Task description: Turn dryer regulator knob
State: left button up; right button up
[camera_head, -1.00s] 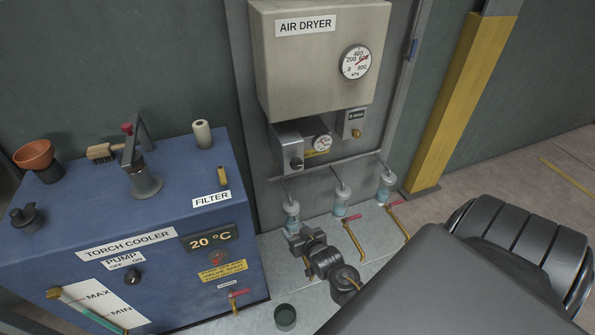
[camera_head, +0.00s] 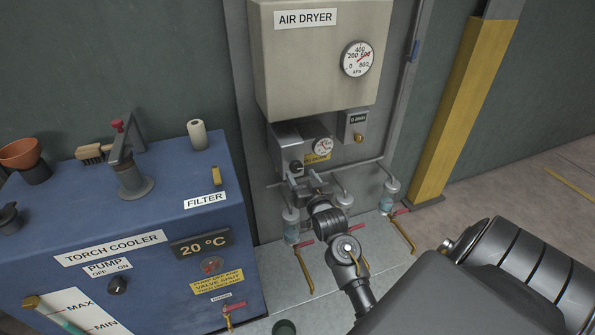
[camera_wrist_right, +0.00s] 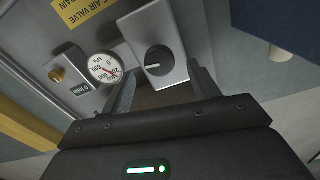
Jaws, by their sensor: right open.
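The air dryer (camera_head: 320,70) is a beige box on the wall with a large gauge (camera_head: 358,59). Below it, a grey regulator box (camera_head: 284,138) carries the black regulator knob (camera_head: 296,167). In the right wrist view the round knob (camera_wrist_right: 158,60) shows a white pointer line directed left. A small gauge (camera_wrist_right: 103,68) sits beside it. My right gripper (camera_head: 305,179) is open and empty just below the knob. In the wrist view its fingers (camera_wrist_right: 164,90) lie on either side below the box face, and the knob looks ahead of them. My left gripper is out of view.
Filter bowls (camera_head: 386,197) and red-handled valves (camera_head: 401,212) hang right of my gripper. A yellow post (camera_head: 460,110) stands farther right.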

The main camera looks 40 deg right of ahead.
aim_at(297, 168)
jog(key=x, duration=0.3)
jog(key=shift+w+d, duration=0.1)
jog(key=shift+w, duration=0.05)
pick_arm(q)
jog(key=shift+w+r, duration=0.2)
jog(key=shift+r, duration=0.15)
pick_arm(e)
jog(key=shift+w, duration=0.3)
jog(key=shift+c, duration=0.4)
jog(key=c, duration=0.9)
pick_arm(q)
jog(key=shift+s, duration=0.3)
pick_arm(e)
jog(key=n+p, duration=0.2)
jog(key=shift+r+n+p, duration=0.2)
jog(key=shift+n+p, duration=0.2)
jog(key=n+p, duration=0.2)
jog(key=n, duration=0.1)
jog(key=shift+f, duration=0.15)
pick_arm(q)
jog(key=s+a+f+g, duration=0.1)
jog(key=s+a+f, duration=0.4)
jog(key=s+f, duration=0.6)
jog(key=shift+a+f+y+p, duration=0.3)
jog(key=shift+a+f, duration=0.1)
pick_arm(e)
jog(key=shift+n, duration=0.4)
